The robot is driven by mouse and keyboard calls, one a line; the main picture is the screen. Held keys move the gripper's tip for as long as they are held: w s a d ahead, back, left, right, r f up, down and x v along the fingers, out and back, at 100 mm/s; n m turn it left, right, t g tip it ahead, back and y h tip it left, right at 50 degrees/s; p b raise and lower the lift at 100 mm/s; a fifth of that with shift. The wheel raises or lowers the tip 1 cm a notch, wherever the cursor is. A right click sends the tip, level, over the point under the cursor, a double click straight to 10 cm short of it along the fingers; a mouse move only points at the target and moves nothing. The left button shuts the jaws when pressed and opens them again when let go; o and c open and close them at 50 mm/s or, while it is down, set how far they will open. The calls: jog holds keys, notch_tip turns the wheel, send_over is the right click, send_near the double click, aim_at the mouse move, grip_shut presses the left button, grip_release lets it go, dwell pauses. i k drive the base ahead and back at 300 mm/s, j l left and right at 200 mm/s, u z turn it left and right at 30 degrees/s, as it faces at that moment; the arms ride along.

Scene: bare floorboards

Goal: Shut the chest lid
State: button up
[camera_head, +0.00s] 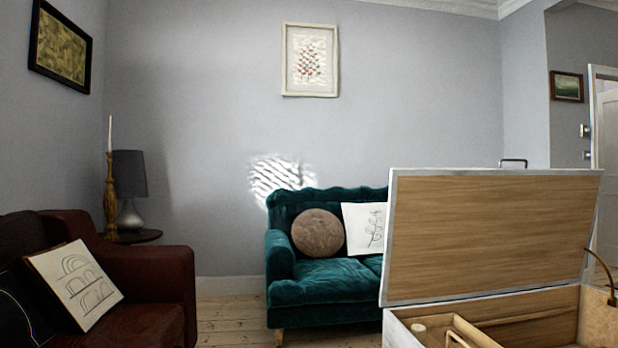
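The chest (400,336) stands at the lower right, with white outer walls and a wooden inside. Its lid (488,236) is open and stands up at the back, its wood-grain inner face towards me. A dark handle (513,162) shows above the lid's top edge. A curved metal stay (602,270) shows at the right side, between lid and chest. Inside the chest are a wooden divider or tray (475,331) and a small pale round object (418,328). The chest's lower front is cut off by the frame. My gripper is not in view.
A green sofa (325,282) with cushions stands behind the chest, partly hidden by the lid. A dark red armchair (150,290) is at the left, beside a small table with a lamp (131,185). Bare floorboards (232,325) show between armchair and sofa.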

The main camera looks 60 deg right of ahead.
aim_at(451, 233)
jog(key=z, duration=2.05)
